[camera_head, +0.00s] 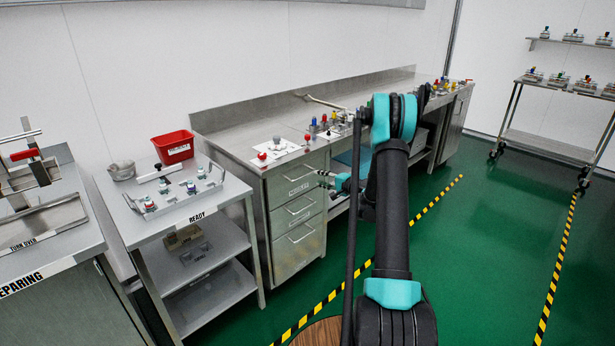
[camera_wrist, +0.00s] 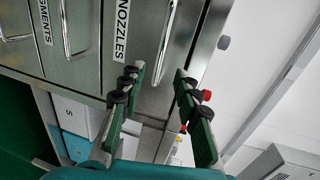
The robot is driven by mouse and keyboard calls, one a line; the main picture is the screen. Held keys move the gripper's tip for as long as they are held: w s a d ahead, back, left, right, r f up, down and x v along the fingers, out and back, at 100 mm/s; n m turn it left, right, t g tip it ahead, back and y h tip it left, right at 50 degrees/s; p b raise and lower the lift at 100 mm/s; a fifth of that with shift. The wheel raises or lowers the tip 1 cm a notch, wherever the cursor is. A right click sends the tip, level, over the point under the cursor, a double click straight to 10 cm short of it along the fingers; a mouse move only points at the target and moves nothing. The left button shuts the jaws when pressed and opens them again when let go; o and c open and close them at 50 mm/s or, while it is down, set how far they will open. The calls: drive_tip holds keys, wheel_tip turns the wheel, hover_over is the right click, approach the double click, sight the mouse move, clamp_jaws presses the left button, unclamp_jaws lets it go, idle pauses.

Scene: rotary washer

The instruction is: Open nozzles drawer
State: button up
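The nozzles drawer (camera_head: 294,175) is the top drawer of the steel cabinet and looks closed. In the wrist view its front (camera_wrist: 148,20) carries the label NOZZLES (camera_wrist: 127,27) beside a curved metal bar handle (camera_wrist: 168,35). My gripper (camera_wrist: 157,78) is open, with its two green fingers apart and nothing gripped. In the wrist view the near end of the handle shows between the fingertips; I cannot tell if they touch it. In the head view my gripper (camera_head: 326,178) is at the right side of the top drawer, at about its height.
Two more drawers (camera_head: 300,211) sit below. The cabinet's worktop (camera_head: 245,140) carries red-knobbed parts and other small fittings. A READY table (camera_head: 220,196) with a red bin (camera_head: 174,148) stands to the left. The green floor (camera_head: 470,240) to the right is clear.

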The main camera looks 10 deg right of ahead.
sight(307, 175)
drive_tip(key=x, duration=0.8)
drive_tip(key=shift+w+a, duration=0.25)
drive_tip(key=shift+w, duration=0.1)
clamp_jaws()
